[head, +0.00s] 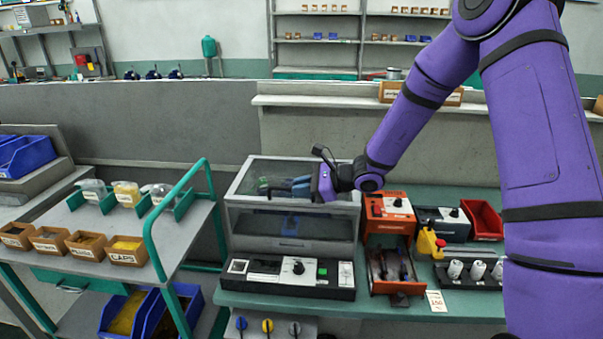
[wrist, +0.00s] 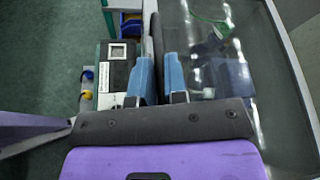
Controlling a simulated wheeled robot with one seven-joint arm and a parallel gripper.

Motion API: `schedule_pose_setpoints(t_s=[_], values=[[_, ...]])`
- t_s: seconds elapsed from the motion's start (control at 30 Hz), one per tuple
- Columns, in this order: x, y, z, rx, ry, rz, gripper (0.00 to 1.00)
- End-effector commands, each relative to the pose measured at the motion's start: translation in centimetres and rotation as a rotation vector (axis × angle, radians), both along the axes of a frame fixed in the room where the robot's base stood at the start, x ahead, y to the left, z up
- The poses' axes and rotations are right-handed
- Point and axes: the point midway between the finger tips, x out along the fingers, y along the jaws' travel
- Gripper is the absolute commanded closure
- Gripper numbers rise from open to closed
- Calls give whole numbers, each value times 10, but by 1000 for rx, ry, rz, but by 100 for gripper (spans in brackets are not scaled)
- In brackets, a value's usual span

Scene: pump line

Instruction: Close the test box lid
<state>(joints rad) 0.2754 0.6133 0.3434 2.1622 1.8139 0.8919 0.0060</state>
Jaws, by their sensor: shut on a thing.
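The test box (head: 290,246) is a grey-framed case with clear panels in the middle of the bench. Its clear lid (head: 262,170) lies across the top and looks down or nearly down; I cannot tell whether a small gap remains. My gripper (head: 290,187) is at the lid's front part, reaching in from the right. In the wrist view its two blue fingers (wrist: 160,78) stand close on either side of a thin dark bar at the lid's edge, and are shut on it. The clear panel (wrist: 215,60) shows right of them. The exact grip is partly hidden by the fingers.
A control panel (head: 290,277) with a knob and green button sits at the box's front. An orange unit (head: 389,212) stands close on the right, with a yellow container (head: 428,243) beyond. A green-railed cart (head: 150,235) stands close on the left.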

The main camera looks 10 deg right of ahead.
Motion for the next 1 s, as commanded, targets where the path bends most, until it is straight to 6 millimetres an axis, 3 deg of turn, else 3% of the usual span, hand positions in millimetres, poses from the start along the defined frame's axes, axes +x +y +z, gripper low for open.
schedule_pose_setpoints(t_s=[0.23,0.6,0.63,0.73,1.0], values=[[-4,-1,-15,-2,9,-3,100],[-6,1,-18,-4,14,3,100],[-6,1,-18,-4,14,3,83],[-6,1,-17,-3,11,4,62],[-4,1,-14,0,5,2,62]])
